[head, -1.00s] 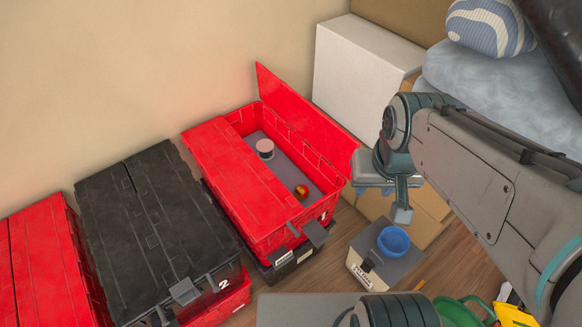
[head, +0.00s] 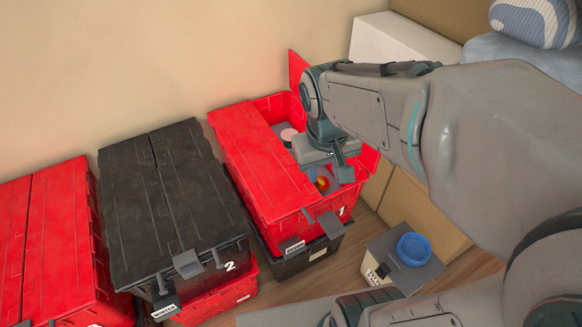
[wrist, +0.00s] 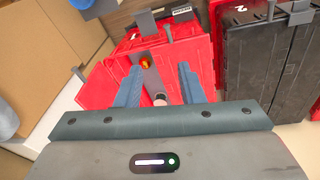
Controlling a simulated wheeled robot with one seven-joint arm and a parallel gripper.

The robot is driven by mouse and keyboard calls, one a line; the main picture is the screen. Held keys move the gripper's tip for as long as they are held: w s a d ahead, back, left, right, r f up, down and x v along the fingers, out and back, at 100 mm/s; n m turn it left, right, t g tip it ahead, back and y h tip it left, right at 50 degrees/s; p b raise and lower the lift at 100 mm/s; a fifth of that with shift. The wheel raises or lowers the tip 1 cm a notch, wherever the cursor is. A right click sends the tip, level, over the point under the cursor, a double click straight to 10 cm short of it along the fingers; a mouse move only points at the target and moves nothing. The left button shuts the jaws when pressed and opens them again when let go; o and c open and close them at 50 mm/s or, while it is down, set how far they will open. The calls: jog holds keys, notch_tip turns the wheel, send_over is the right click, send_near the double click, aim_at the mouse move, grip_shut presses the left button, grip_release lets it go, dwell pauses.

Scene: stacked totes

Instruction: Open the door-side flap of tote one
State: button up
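Tote one (head: 335,222) is the red tote marked 1, on top of a dark tote. Its left flap (head: 255,150) lies shut. Its right flap (head: 297,72) stands raised, partly hidden behind my arm. Inside lie a pale cylinder (head: 288,134) and a small red-orange thing (head: 322,184). My gripper (head: 343,172) is over the tote's open right half. In the wrist view, my gripper (wrist: 160,75) has its two fingers apart with nothing held. The red-orange thing (wrist: 145,62) shows between them. Whether a finger touches a flap, I cannot tell.
Black-lidded tote two (head: 170,200) and another red tote (head: 50,240) stand to the left. A small box with a blue bowl (head: 413,249) is at the lower right. Cardboard and white boxes (head: 380,38) stand to the right and behind.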

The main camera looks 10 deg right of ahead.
aim_at(307, 215)
jog(key=w+a+f+n+g+h+b, duration=0.1)
jog(key=w+f+b, duration=0.3)
jog(key=f+b, duration=0.3)
jog(key=w+a+f+n+b, duration=0.1)
jog(key=w+a+f+b, duration=0.1)
jog(key=w+f+b, duration=0.5)
jog(key=d+f, duration=0.1)
jog(key=f, duration=0.4)
jog(key=s+d+f+b, duration=0.1)
jog(key=f, duration=0.4)
jog(key=f+b, duration=0.1)
jog(key=f, duration=0.4)
jog(key=shift+s+d+f, duration=0.3)
jog(key=shift+d, duration=0.1)
grip_shut()
